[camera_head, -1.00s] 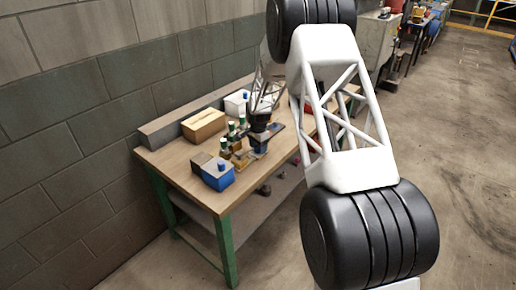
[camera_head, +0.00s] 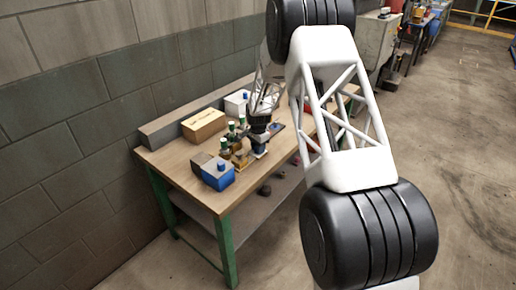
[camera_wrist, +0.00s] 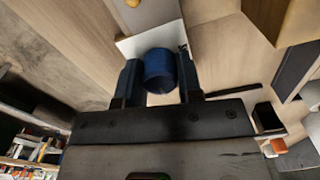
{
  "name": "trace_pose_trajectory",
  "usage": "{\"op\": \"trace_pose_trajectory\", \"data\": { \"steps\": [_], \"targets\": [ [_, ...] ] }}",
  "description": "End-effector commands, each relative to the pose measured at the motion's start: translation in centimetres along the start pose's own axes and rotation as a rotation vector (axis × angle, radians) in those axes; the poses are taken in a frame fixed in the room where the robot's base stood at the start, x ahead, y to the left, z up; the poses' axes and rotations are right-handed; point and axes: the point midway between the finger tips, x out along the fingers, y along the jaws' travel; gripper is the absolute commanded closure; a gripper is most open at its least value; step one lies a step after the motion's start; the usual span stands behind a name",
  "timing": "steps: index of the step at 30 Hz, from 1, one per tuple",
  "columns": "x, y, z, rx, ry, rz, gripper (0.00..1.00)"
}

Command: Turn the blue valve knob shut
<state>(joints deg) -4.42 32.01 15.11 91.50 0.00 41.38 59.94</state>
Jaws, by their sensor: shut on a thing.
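The blue valve knob (camera_wrist: 159,71) is a short dark blue cylinder in the wrist view. It stands over a white plate (camera_wrist: 131,46), whose corner shows beside it. My gripper (camera_wrist: 160,80) has one finger on each side of the knob and is shut on it. In the head view my gripper (camera_head: 259,146) points down at the workbench (camera_head: 180,162), near its front edge. There the knob is mostly hidden by the gripper.
Bottles with green caps (camera_head: 230,133) stand close left of my gripper. A blue box (camera_head: 217,179) with a blue top piece sits nearer the front. A tan box (camera_head: 203,125) and a white box (camera_head: 235,104) are behind.

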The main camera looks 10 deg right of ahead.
Motion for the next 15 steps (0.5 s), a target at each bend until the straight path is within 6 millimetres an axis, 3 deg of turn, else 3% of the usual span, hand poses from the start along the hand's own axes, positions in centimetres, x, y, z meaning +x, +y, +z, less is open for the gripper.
{"op": "trace_pose_trajectory", "data": {
  "steps": [15],
  "targets": [
    [0.01,0.01,0.02,-0.263,-0.001,0.001,0.9]
  ]
}}
